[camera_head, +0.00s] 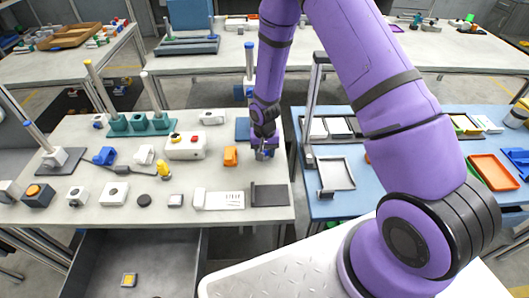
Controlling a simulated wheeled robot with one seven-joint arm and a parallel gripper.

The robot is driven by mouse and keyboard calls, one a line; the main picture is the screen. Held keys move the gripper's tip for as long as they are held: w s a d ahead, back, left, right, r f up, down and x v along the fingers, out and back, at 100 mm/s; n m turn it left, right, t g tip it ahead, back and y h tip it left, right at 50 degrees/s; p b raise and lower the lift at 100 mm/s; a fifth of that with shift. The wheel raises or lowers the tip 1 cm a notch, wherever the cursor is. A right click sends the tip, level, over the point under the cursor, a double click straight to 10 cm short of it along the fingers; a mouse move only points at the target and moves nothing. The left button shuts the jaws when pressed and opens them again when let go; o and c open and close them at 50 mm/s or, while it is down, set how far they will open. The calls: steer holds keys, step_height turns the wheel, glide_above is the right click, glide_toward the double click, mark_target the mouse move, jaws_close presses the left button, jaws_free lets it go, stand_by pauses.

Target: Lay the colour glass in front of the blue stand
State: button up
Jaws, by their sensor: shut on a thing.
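My gripper (264,152) points down low over the right part of the grey table, just in front of the blue stand. It is shut on a small bluish thing, which seems to be the colour glass; the fingers hide most of it. I cannot tell if it touches the table. The blue stand has a blue base (242,131) and an upright post with a blue cap (249,62). My arm hides part of its base and post.
An orange block (230,156) stands just left of my gripper. A dark grey tray (270,195) and a white marked plate (219,199) lie nearer the front edge. A blue table stands at right.

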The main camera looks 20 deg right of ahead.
steer(key=shift+f, duration=0.2)
steer(key=o, duration=0.9)
steer(key=shift+f, duration=0.1)
